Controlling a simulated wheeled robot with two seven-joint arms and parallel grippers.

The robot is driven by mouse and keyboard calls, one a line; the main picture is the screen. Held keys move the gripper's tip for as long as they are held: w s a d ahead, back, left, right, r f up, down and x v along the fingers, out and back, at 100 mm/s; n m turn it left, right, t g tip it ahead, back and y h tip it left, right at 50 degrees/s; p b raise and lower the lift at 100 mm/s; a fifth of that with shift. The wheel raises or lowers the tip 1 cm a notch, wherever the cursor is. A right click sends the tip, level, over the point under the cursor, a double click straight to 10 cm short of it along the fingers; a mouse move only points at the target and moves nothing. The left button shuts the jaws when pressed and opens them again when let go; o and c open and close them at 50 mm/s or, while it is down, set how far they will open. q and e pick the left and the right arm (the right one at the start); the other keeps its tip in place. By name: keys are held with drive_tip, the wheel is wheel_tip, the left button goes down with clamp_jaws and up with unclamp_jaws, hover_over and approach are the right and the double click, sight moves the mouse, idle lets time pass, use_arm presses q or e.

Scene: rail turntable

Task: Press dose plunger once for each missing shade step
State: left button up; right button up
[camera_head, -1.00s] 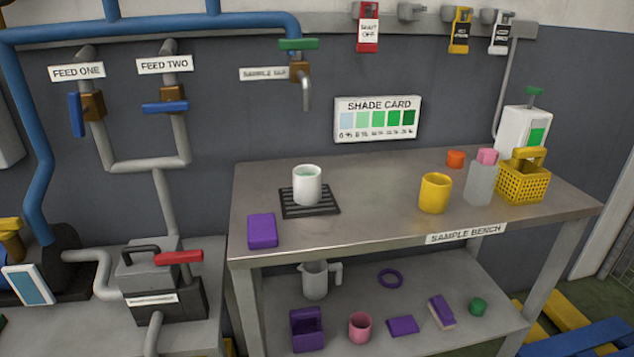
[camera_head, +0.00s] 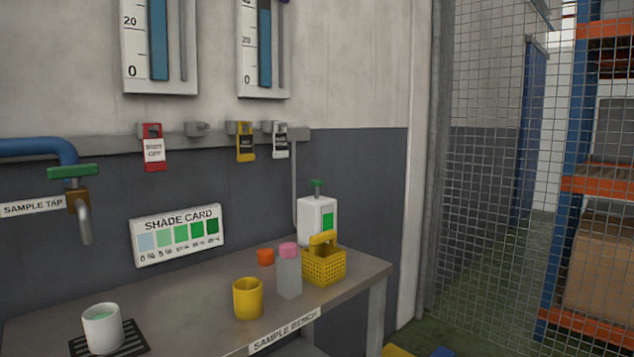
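The dose dispenser (camera_head: 314,221) is a white box with a green front patch, at the back right of the sample bench. Its green plunger (camera_head: 317,186) stands raised on top. The shade card (camera_head: 176,234) on the wall has a row of swatches from pale blue to dark green. A white cup (camera_head: 102,334) with pale green liquid stands on a black grate (camera_head: 134,343) at the left of the bench, right of and below the sample tap (camera_head: 76,196). Neither of my grippers is in view.
A yellow basket (camera_head: 324,268) stands in front of the dispenser, partly covering it. A grey bottle with a pink cap (camera_head: 288,272), a yellow cup (camera_head: 248,298) and an orange piece (camera_head: 265,257) are beside it. Wire mesh (camera_head: 490,200) and shelving are at right.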

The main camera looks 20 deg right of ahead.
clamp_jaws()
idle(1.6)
